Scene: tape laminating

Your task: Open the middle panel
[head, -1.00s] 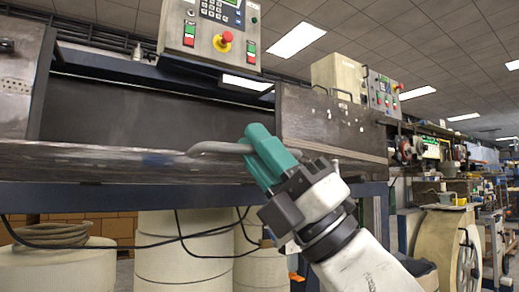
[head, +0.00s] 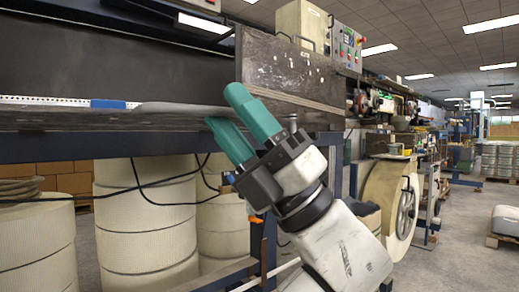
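The middle panel (head: 60,121) is seen almost edge-on at the left, lying roughly flat, with the dark inside of the machine (head: 90,65) exposed above it. A grey bar-like handle (head: 180,107) runs along its near edge toward my gripper. My gripper (head: 226,107) has two teal fingers with a clear gap between them. The right end of the handle lies at this gap; I cannot tell whether a finger touches it. The panel's far surface and hinge are hidden.
A closed scuffed metal panel (head: 295,70) stands just right of the opening. A blue frame beam (head: 90,146) runs below, with black cables and cream drums (head: 145,220) under it.

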